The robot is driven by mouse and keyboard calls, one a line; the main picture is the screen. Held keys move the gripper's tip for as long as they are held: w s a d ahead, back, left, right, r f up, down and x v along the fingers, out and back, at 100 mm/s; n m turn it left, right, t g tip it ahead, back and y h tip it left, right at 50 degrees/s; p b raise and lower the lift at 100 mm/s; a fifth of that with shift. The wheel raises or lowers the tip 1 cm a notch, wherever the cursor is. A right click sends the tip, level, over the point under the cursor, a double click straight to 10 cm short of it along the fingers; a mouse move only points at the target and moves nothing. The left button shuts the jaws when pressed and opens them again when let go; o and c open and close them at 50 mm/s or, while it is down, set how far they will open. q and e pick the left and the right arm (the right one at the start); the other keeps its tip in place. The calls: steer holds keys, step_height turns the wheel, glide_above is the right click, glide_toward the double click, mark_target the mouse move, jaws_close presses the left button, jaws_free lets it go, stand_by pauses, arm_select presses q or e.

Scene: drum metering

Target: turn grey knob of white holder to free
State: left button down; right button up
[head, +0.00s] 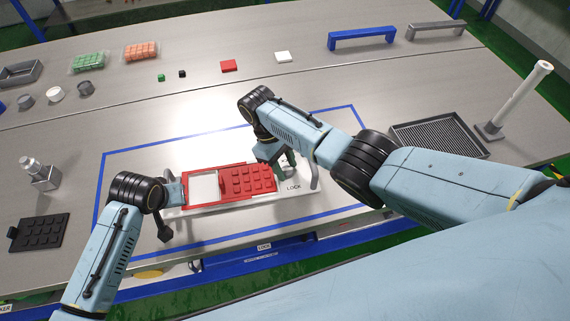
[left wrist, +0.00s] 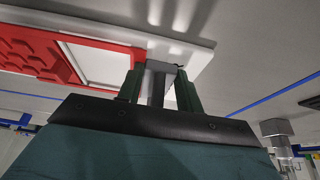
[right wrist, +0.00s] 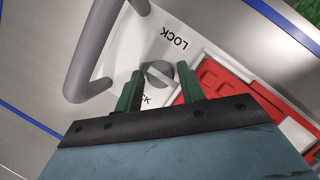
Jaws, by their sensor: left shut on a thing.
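The white holder (head: 240,203) lies inside a blue outline on the table, with a red tray (head: 220,170) on it. The grey knob (right wrist: 158,74) is on the holder's right end in the head view, near the word LOCK; my right gripper hides it there. My right gripper (head: 284,164) is open above that end. In the right wrist view its fingers (right wrist: 159,92) stand apart on either side of the knob; contact cannot be told. My left gripper (head: 178,191) is at the holder's left end. In the left wrist view it is shut on a grey block (left wrist: 157,82) there.
A grey bar handle (right wrist: 88,55) rises from the holder beside the knob. A dark ribbed tray (head: 438,140) and a white post (head: 515,98) stand at the right. A black mat (head: 38,232) lies at the left. Small blocks and bridges are at the back.

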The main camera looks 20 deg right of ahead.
steer(key=v, duration=1.2)
arm_select(q)
steer(key=c, duration=0.9)
jaws_free()
steer(key=shift+o, duration=0.2)
